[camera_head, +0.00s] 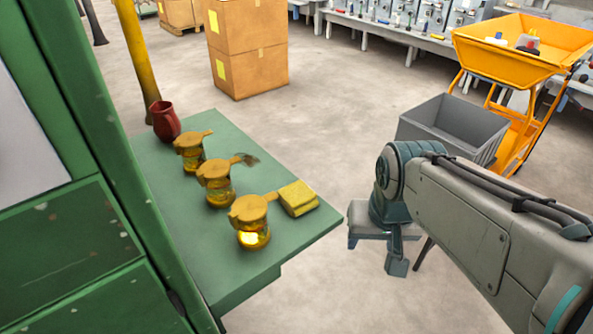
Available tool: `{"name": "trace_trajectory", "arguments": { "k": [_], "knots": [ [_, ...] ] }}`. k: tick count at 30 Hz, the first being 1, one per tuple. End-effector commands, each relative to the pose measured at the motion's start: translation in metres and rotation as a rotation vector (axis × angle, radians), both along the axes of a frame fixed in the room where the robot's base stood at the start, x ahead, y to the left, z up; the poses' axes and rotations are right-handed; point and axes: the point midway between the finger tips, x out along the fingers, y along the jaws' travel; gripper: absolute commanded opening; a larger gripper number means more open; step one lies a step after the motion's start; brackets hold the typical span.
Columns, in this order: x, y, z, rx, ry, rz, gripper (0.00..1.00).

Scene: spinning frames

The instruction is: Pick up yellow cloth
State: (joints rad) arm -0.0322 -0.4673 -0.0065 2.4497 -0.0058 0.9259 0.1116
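The yellow cloth (298,198) lies folded in a small stack near the right edge of the green table (235,130). It sits just right of the nearest amber jar (252,232). My gripper (396,266) hangs at the end of my grey arm, to the right of the table edge in the picture and apart from the cloth. Its fingers are small and partly hidden by my wrist, so I cannot tell whether they are open or shut. Nothing is seen held in it.
A green cabinet (70,220) rises at left. A grey bin (455,125), an orange cart (525,45) and cardboard boxes (248,45) stand behind. Floor between is clear.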

Motion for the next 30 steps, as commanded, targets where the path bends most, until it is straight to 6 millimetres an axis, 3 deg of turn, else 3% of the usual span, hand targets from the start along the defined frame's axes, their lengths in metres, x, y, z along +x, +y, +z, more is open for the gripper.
{"name": "trace_trajectory", "arguments": {
  "k": [1,3,12,18,24,30],
  "knots": [
    [0.011,0.005,0.012,0.015,0.011,-0.037,0.70],
    [0.027,0.015,0.029,0.042,0.037,-0.124,0.85],
    [0.096,0.074,0.105,0.112,0.163,-0.589,0.85],
    [0.121,0.109,0.135,0.109,0.207,-0.829,0.85],
    [0.128,0.122,0.141,0.103,0.219,-0.923,0.85],
    [0.127,0.123,0.108,0.102,0.222,-0.928,0.85]
  ]
}}
